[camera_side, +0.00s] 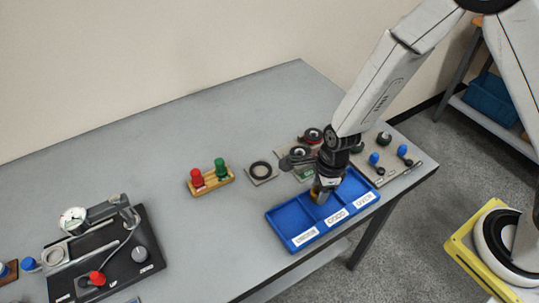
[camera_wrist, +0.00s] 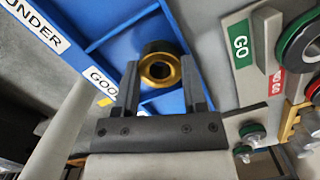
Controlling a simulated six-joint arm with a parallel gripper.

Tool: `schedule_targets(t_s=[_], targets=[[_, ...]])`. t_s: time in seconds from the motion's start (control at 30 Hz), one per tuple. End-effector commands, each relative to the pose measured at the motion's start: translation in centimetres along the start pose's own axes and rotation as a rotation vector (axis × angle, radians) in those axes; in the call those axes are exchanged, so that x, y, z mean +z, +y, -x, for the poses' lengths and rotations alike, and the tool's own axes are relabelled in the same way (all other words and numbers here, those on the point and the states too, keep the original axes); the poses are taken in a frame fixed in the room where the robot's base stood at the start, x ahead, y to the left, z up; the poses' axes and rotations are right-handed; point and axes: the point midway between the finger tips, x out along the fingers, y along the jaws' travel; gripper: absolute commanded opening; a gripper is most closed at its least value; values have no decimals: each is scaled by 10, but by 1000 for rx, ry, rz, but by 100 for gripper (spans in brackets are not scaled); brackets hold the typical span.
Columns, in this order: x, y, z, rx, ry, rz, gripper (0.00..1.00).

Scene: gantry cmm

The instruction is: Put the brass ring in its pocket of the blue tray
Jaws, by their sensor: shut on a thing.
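The brass ring (camera_wrist: 160,84) is between the two fingers of my gripper (camera_wrist: 161,70) in the wrist view, its round opening facing the camera. My gripper is shut on it. In the side view my gripper (camera_side: 318,194) points down over the middle part of the blue tray (camera_side: 290,222), with a gold patch of the ring showing at its tips. The blue tray also shows behind the ring in the wrist view (camera_wrist: 95,22). It has several compartments with white labels along the front; "UNDER" and "GOO…" are readable. I cannot tell whether the ring touches the tray floor.
A board with green "GO" and red labels (camera_wrist: 240,50) holds gauges beside the tray. A wooden stand with red and green handled plugs (camera_side: 210,180) and a grey plate with a dark ring (camera_side: 261,171) stand left. A dial gauge fixture (camera_side: 100,245) is far left. The table's middle is clear.

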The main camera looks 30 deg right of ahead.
Motion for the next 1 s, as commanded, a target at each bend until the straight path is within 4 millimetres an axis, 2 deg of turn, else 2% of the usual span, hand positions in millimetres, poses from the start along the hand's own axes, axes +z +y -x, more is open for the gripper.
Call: schedule_targets(t_s=[0.2,0.23,0.3,0.37,0.83,0.87,1.0], targets=[[0,0,-2,-1,0,0,0],[0,0,-2,-1,0,1,57],[0,0,-2,-1,0,1,79],[0,0,-2,-2,-1,0,95],[0,-1,-2,-3,-1,-1,95],[0,-1,-2,-2,-1,-1,100],[0,0,-2,-1,0,0,100]])
